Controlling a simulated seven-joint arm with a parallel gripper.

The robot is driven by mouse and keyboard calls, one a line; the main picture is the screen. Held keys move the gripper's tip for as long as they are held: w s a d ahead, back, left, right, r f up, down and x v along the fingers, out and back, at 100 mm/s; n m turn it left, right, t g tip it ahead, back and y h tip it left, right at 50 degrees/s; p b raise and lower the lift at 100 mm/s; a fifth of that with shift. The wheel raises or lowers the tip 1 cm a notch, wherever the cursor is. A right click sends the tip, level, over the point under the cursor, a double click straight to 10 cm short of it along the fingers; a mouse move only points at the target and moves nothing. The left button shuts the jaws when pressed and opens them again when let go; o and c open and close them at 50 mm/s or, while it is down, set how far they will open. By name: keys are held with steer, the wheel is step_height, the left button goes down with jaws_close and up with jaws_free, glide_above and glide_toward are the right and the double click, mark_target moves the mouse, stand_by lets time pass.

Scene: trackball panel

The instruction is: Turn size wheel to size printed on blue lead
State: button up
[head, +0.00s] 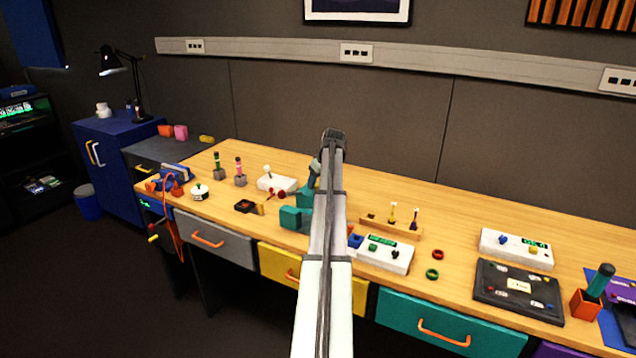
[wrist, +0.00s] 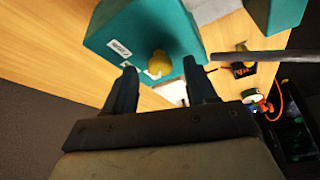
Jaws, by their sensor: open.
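A teal block-shaped device stands on the bench, partly behind my arm in the head view (head: 292,217). The wrist view shows its teal face (wrist: 185,28) close up, with a rounded yellow knob (wrist: 159,63) and small white labels (wrist: 119,48) whose print I cannot read. I cannot tell whether this knob is the size wheel. My gripper (wrist: 159,66) is open, its fingertips on either side of the knob in the picture; contact is not clear. In the head view my arm hides the fingers. I cannot make out a blue lead with a printed size.
A white box with a green display (head: 385,253) stands right of my arm, beside a small wooden rack (head: 390,228). Red and green rings (head: 432,274) lie nearby. A black panel (head: 518,291) is farther right. Several small items stand on the left of the bench.

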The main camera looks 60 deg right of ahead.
steer(key=shift+w+f, duration=0.1)
steer(key=shift+f, duration=0.2)
steer(key=c, duration=1)
steer(key=shift+c, duration=0.2)
steer(key=shift+m, duration=0.3)
steer(key=m, duration=0.2)
steer(key=m+g+h, duration=0.1)
steer(key=shift+w+a+m+h, duration=0.1)
steer(key=shift+a+m+h, duration=0.05)
steer(key=shift+m+h, duration=0.2)
steer(key=m, duration=0.2)
steer(key=m+g+h, duration=0.1)
steer(key=m, duration=0.2)
steer(key=shift+w+g, duration=0.15)
steer(key=shift+g, duration=0.15)
steer(key=shift+m, duration=0.35)
